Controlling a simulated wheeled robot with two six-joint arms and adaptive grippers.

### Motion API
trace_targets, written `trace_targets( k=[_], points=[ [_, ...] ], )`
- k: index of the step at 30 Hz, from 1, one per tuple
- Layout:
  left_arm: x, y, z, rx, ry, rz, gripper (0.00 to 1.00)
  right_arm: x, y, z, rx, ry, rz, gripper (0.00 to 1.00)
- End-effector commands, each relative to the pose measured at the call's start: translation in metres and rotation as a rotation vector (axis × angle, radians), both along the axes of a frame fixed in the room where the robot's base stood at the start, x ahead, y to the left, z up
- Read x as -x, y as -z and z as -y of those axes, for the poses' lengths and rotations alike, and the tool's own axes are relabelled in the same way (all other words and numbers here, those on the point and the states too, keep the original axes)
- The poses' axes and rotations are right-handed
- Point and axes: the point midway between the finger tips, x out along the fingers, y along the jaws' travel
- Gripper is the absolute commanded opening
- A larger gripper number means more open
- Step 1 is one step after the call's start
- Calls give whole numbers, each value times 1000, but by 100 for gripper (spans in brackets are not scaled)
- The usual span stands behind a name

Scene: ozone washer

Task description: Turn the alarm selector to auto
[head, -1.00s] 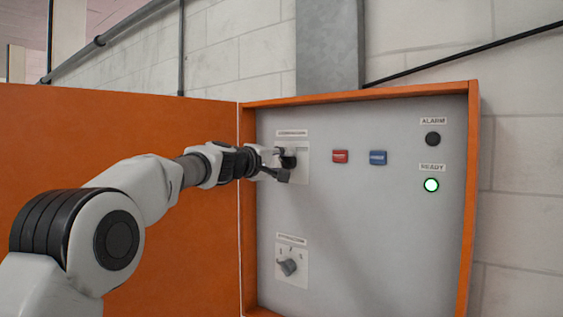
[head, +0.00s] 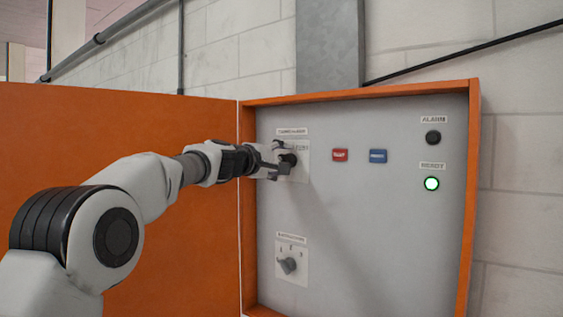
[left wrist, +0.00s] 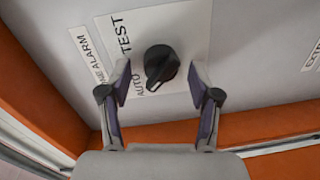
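The alarm selector is a black rotary knob (left wrist: 161,66) on a white plate (left wrist: 185,30) marked TEST and AUTO. In the left wrist view the knob's ridge points down and slightly left, its lower end beside the word AUTO. My left gripper (left wrist: 160,76) is open, with one finger on each side of the knob and a visible gap on both sides. In the head view the knob (head: 289,159) is partly hidden by the left gripper (head: 282,162) in front of it. My right gripper is in neither view.
The grey panel (head: 350,230) sits in an orange cabinet frame (head: 470,200) with an orange door on the left. A red button (head: 340,155), a blue button (head: 378,156), a dark alarm lamp (head: 433,138), a lit green ready lamp (head: 432,184) and a lower selector (head: 288,265) are clear of the gripper.

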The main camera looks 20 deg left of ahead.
Motion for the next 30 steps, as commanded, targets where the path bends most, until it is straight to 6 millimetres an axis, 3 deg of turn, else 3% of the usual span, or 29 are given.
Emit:
trace_targets(
  k=[8, 13, 21, 25, 30],
  points=[
    [5, 0, -2, 1, 1, -1, 62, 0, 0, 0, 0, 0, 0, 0],
    [30, -2, -11, 3, 0, -2, 62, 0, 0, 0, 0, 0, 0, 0],
    [93, -6, -34, 2, 0, -1, 62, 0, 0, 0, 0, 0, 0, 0],
    [109, -6, -40, 1, 0, 0, 62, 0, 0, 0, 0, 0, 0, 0],
    [112, -6, -41, -1, 0, -2, 62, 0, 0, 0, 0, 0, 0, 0]
  ],
)
